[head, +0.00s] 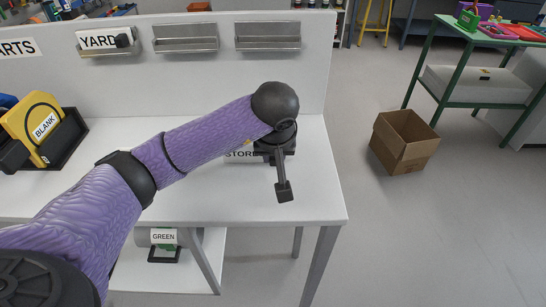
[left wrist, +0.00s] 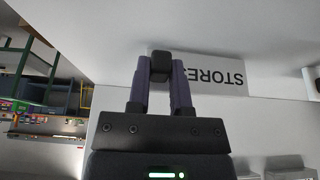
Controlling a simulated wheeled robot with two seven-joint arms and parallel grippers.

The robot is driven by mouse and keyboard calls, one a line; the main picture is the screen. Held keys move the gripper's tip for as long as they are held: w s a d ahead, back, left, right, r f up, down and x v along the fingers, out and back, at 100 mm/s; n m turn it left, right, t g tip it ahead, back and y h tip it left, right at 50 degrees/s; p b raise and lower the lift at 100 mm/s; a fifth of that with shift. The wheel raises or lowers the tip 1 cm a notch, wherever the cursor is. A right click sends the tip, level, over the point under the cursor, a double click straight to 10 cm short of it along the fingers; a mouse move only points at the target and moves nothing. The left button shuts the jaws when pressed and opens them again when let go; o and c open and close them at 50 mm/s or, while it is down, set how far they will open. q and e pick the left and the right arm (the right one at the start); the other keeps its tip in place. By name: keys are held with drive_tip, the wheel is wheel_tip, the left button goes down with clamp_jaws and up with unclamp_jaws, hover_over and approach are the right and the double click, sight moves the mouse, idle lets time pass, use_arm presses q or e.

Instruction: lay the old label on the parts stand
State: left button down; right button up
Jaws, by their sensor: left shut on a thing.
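A white label with black lettering that begins "STORE" (head: 240,155) is at the right end of the white table, partly hidden behind my left gripper (head: 272,155). In the left wrist view this label (left wrist: 220,76) appears upside down, with a black knob (left wrist: 160,64) at its side. My left gripper (left wrist: 160,78) is shut on that knob. I cannot tell whether the label touches the table. A sign reading "ARTS" (head: 17,48), cut off by the picture edge, is on the back panel. Below it a black stand (head: 70,137) holds a yellow piece marked "BLANK" (head: 42,124). My right gripper is not in view.
A "YARD" label (head: 98,41) with a black knob sits in a panel holder, beside two empty metal holders (head: 185,38). The table (head: 120,132) is clear between the stand and my arm. A cardboard box (head: 404,142) stands on the floor at right.

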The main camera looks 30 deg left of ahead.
use_arm(q)
drive_tip(key=shift+f, duration=0.1)
drive_tip(key=c, duration=0.7)
unclamp_jaws()
drive_tip(key=shift+f, duration=0.1)
drive_tip(key=shift+o, duration=0.8)
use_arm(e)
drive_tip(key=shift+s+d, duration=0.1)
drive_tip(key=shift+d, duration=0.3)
use_arm(q)
drive_tip(key=p+v, duration=0.4)
drive_tip(key=v, duration=0.8)
drive_tip(key=shift+p, duration=0.4)
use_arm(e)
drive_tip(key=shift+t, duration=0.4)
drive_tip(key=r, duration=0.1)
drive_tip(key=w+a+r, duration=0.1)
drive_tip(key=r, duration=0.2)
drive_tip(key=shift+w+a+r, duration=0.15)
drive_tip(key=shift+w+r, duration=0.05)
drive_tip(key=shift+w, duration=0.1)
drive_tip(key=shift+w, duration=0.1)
